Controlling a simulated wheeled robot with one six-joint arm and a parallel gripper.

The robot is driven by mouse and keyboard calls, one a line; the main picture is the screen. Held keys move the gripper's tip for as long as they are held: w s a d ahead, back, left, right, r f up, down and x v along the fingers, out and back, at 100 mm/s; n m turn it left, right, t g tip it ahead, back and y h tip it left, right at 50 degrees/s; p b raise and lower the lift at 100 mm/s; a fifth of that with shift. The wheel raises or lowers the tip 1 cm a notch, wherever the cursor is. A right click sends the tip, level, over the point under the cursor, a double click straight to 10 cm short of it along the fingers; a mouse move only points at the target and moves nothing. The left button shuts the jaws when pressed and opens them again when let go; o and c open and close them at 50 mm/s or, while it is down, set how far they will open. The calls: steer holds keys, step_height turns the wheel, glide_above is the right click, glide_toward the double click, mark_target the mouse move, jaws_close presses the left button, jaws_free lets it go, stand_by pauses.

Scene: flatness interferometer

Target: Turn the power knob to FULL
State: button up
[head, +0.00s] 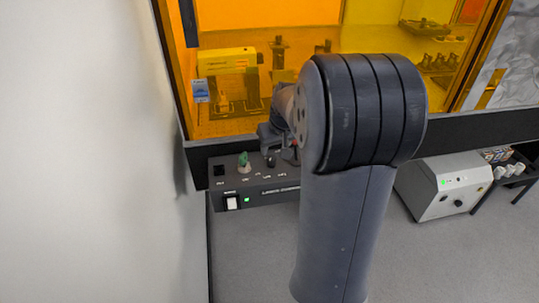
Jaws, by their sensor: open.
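A dark control box (262,186) with "LASER CON..." lettering stands below the amber window in the head view. A small black knob (270,161) sits on its sloped top, with small white labels in front of it. The labels are too small to read, so I cannot tell which setting it points to, nor be sure that it is the power knob. My gripper (275,142) is open, just above and beside this knob. I cannot tell whether it touches it. My arm hides the right part of the box.
A green key-like piece (243,159) stands left of the knob. A white wall (100,150) is close on the left. A grey cabinet (447,185) stands right, with grey floor before it.

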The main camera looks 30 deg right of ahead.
mark_target(272, 158)
steer(key=x, duration=0.6)
steer(key=shift+w+f, duration=0.1)
steer(key=shift+f, duration=0.05)
steer(key=shift+c, duration=0.6)
steer(key=c, duration=0.9)
